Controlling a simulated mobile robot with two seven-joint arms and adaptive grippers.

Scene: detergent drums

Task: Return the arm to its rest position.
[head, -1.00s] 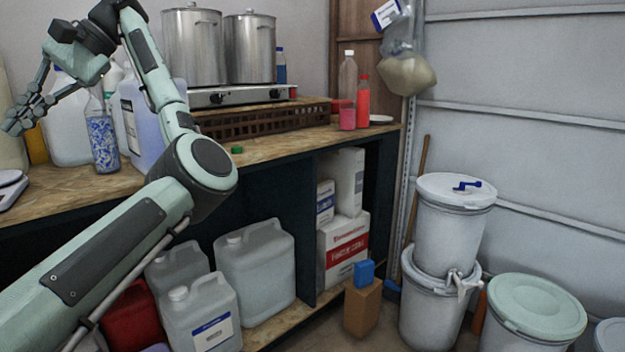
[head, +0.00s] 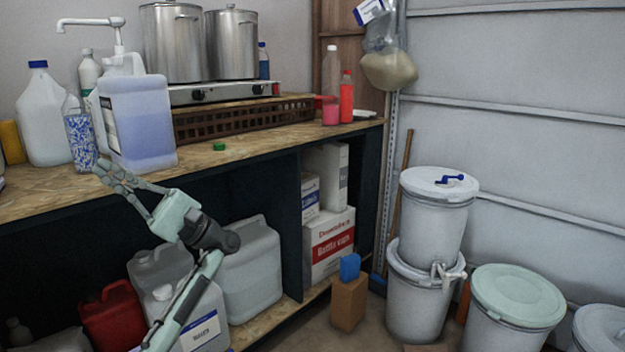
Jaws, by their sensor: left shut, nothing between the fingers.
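My left gripper (head: 108,174) is shut and empty. It hangs in front of the workbench (head: 230,163), with its fingertips at the bench's front edge, just below the patterned bottle and the blue jug in the picture. I cannot tell whether the fingers touch the edge. My left arm comes up from the bottom of the picture, in front of the lower shelf. My right gripper is not in view.
White canisters, a red can (head: 112,318) and boxes fill the lower shelf. Stacked white drums (head: 432,225) stand at right.

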